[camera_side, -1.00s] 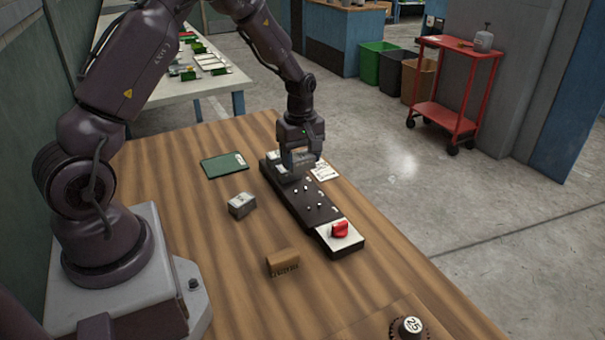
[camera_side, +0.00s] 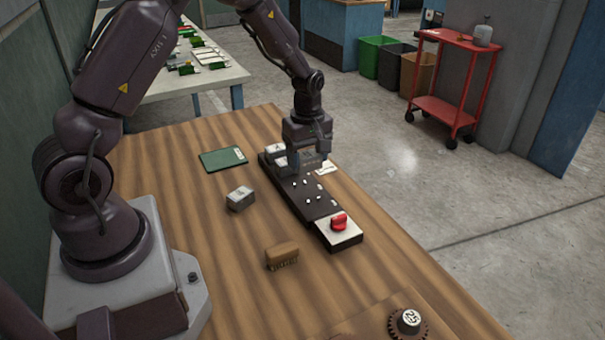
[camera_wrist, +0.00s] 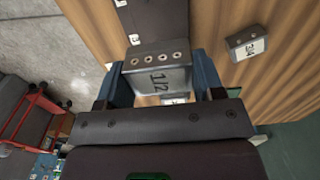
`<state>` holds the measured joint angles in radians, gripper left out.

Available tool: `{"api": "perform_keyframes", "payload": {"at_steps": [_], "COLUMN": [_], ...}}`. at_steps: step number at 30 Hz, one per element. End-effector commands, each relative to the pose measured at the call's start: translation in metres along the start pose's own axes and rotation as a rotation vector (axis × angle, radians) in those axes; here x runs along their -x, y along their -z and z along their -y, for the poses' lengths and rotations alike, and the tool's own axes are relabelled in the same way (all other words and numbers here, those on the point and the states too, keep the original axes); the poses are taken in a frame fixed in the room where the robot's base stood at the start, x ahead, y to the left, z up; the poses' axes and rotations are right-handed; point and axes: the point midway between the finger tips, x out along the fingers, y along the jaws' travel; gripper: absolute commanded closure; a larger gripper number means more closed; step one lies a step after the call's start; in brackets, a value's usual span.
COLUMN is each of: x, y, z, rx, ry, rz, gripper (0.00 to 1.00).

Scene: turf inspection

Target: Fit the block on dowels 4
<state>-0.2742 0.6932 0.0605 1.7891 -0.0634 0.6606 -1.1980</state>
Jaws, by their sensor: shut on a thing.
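My gripper (camera_side: 309,158) is shut on a grey block (camera_wrist: 160,76) marked 1/2. In the wrist view the block sits between the two blue fingers, and a row of round holes shows along its edge. The gripper is over the far half of a long black board (camera_side: 318,205). White dowels (camera_side: 307,198) stand on the board's bare middle part, nearer the camera than the gripper. The fingers hide part of the board, and I cannot tell whether the held block touches it. Another pale block (camera_side: 274,150) sits at the board's far end.
A second grey block (camera_side: 240,199), marked 3/4 in the wrist view (camera_wrist: 248,44), lies left of the board. A red knob (camera_side: 339,221) tops the board's near end. The table's left front is clear.

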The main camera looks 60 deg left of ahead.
Motion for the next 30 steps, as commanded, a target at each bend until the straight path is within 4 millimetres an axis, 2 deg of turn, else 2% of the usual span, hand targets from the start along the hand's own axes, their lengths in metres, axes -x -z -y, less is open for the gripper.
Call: {"api": "perform_keyframes", "payload": {"at_steps": [1, 3, 6, 17, 30], "x": [0.002, 0.003, 0.004, 0.003, -0.034], "y": [-0.014, -0.026, -0.034, -0.034, -0.034], "z": [0.0, 0.0, 0.002, 0.002, 0.002], "rx": [-0.006, -0.004, -0.001, 0.002, 0.002], "ry": [-0.001, -0.001, 0.0, 0.0, 0.001], "rz": [-0.001, -0.001, -0.001, 0.0, 0.0], "gripper": [0.62, 0.62, 0.62, 0.62, 0.62]}}
